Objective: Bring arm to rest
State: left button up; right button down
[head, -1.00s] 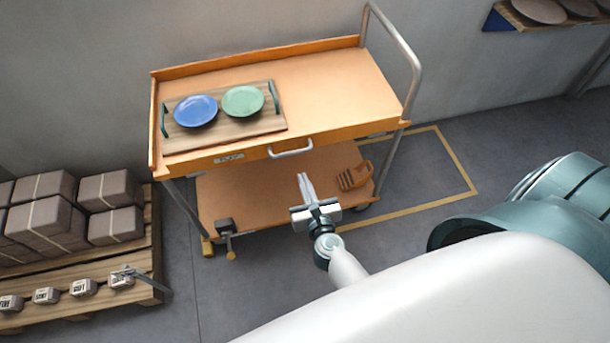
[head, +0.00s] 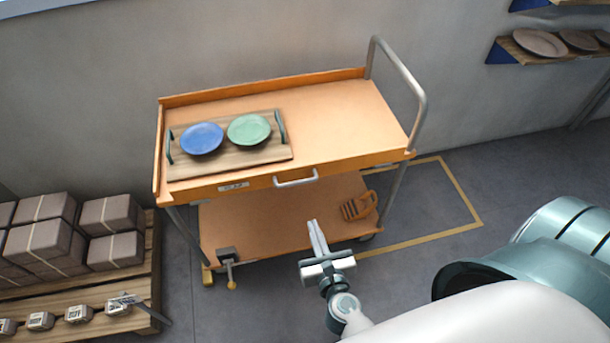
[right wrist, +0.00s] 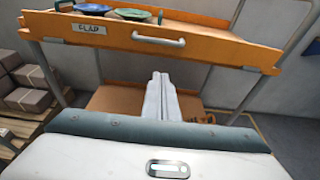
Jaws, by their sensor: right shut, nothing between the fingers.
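My right gripper (head: 317,237) is shut and empty in the head view, in front of the orange cart and over its lower shelf in the picture. Its closed fingers (right wrist: 161,97) also show in the right wrist view, below the cart's handle. A blue plate (head: 202,138) and a green plate (head: 249,130) lie side by side on a wooden tray (head: 232,161) on the cart's top (head: 340,115). Both plates are apart from the gripper. My left gripper is not in view.
The cart has a drawer handle (head: 296,179) in front and an orange-brown object (head: 357,207) on its lower shelf (head: 260,225). Pallets with boxes (head: 108,215) stand at left. A wall shelf (head: 510,50) holds plates at upper right. Floor right of the cart is clear.

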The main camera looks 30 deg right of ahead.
jog(key=s+a+f+n+g+y, duration=0.2)
jog(key=s+f+n, duration=0.2)
jog(key=f+n, duration=0.5)
jog(key=s+a+f+n+g+y, duration=0.15)
jog(key=s+f+n, duration=0.25)
jog(key=f+n, duration=0.45)
jog(key=s+a+f+n+g+y, duration=0.2)
jog(key=s+a+f+n, duration=0.3)
jog(key=f, duration=0.6)
jog(key=s+d+f+n+g+h, duration=0.1)
jog(key=s+d+f+n+g, duration=0.3)
jog(key=s+f+n, duration=0.4)
jog(key=s+d+f+n+g+h, duration=0.1)
jog(key=s+d+f+n+g, duration=0.3)
jog(key=s, duration=1.2)
jog(key=d+f+n, duration=0.3)
jog(key=f+n, duration=0.1)
jog(key=n, duration=0.2)
jog(key=shift+s+d+f+n, duration=0.15)
jog(key=shift+d+n, duration=0.15)
jog(key=shift+n, duration=0.05)
